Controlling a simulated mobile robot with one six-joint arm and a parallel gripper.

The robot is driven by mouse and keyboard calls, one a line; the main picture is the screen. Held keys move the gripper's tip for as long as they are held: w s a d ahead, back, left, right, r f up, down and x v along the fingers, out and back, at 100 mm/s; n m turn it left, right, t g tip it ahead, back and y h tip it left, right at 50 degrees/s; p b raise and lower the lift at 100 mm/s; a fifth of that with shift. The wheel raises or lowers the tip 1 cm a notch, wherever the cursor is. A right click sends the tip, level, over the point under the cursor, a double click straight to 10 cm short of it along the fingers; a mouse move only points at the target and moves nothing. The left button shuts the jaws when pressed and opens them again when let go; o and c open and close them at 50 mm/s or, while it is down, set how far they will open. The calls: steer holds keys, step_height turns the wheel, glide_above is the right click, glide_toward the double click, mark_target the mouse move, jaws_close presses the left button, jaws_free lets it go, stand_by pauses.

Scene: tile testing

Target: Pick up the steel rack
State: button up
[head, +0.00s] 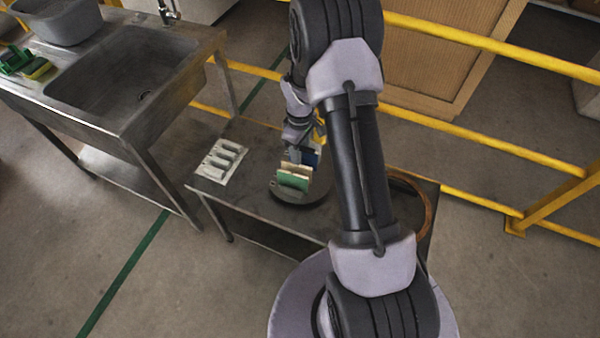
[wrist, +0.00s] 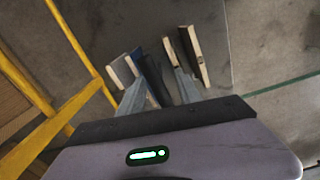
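Several upright tiles, green, cream and blue (head: 294,177), stand in a row on a dark round disc (head: 290,197) on the low table. The steel rack itself is hard to make out among them. In the wrist view, the tiles show as a pale one (wrist: 122,71), a blue one and cream-edged ones (wrist: 195,56). My gripper (wrist: 160,91) is right over this row, pointing down, its two fingers apart. Dark parts show between the fingers; I cannot tell whether the fingers touch them. In the head view my wrist hides part of the row.
A white slotted tray (head: 221,160) lies on the table's left end. A brown ring (head: 425,205) lies at the right end, partly behind my arm. A steel sink (head: 125,85) stands at left. Yellow rails (head: 480,150) run behind the table.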

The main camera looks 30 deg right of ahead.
jaws_close()
stand_by(1.2)
